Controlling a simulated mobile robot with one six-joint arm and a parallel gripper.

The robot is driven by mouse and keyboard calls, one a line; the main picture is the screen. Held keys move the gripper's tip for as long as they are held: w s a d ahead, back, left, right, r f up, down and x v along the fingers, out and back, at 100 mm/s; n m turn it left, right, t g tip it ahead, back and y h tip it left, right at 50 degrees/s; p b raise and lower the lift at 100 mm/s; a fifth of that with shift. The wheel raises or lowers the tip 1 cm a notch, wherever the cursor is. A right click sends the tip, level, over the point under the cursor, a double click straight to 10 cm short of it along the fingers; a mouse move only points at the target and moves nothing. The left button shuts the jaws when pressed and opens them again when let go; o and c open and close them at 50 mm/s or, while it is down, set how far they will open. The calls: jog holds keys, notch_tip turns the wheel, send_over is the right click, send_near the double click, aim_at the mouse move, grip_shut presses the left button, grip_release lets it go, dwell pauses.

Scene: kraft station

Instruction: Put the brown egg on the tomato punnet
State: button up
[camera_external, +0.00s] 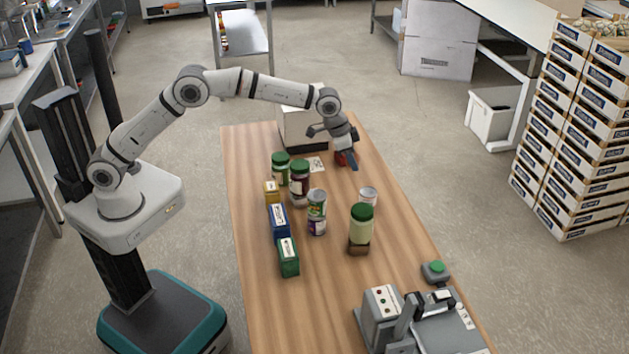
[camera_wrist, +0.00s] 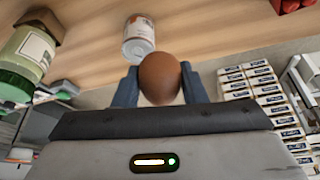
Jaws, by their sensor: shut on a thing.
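The brown egg (camera_wrist: 160,78) is held between the two fingers of my gripper (camera_wrist: 158,88) in the wrist view. My gripper (camera_external: 350,161) is over the far right part of the table in the external view, where I cannot make out the egg. A red thing (camera_external: 340,157), probably the tomato punnet, shows beside and partly behind my gripper. Red also shows at the top right edge of the wrist view (camera_wrist: 286,5), apart from the egg. Most of it is cut off there.
On the wooden table (camera_external: 250,165) stand green-lidded jars (camera_external: 299,182), a stacked jar (camera_external: 361,225), several small boxes (camera_external: 289,257) and a grey machine (camera_external: 385,310). A pale box (camera_external: 300,128) stands at the far end.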

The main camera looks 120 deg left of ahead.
aim_at(344, 157)
jog(key=s+a+r+n+y+p, duration=0.1)
jog(key=s+a, duration=0.5)
jog(key=a, duration=0.3)
jog(key=s+a+n, duration=0.2)
jog(key=s+a, duration=0.3)
jog(key=a, duration=0.3)
jog(key=shift+g, duration=0.3)
jog(key=f, duration=0.3)
jog(key=f+p, duration=0.1)
jog(key=f, duration=0.2)
jog(key=s+f+p, duration=0.1)
jog(key=f, duration=0.2)
jog(key=shift+a+f, duration=0.1)
jog(key=shift+a, duration=0.3)
jog(key=shift+f, duration=0.35)
jog(key=shift+f, duration=0.25)
jog(key=o, duration=0.8)
jog(key=shift+c, duration=0.2)
jog(key=shift+r, duration=0.1)
